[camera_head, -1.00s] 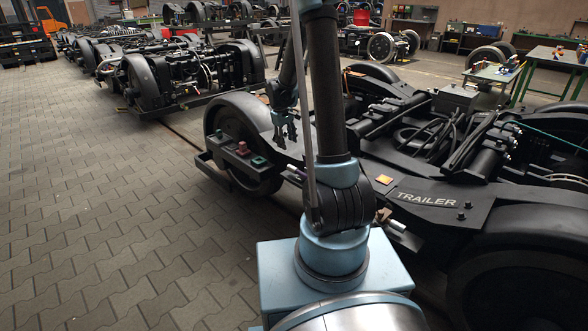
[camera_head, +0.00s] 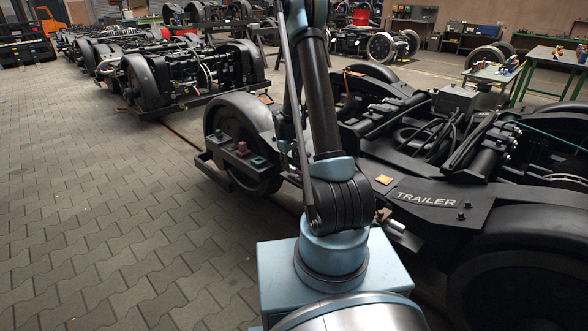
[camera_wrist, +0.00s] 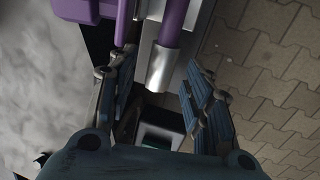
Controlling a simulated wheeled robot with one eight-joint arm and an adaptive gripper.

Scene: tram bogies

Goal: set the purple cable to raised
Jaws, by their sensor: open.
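In the wrist view a purple cable (camera_wrist: 174,22) comes down from the top edge and ends in a silver sleeve (camera_wrist: 162,66). A larger purple part (camera_wrist: 85,10) sits at the top left. My gripper (camera_wrist: 158,85) is open, with one finger left and one finger right of the silver sleeve in the picture. I cannot tell how far the sleeve lies from the fingers. In the head view my arm hides the gripper and the purple cable.
A block with a green top (camera_wrist: 158,138) shows below the sleeve in the wrist view. The dark TRAILER bogie (camera_head: 425,199) fills the right of the head view. A bracket (camera_head: 238,157) carries red and green blocks by its wheel. Paved floor at left is clear.

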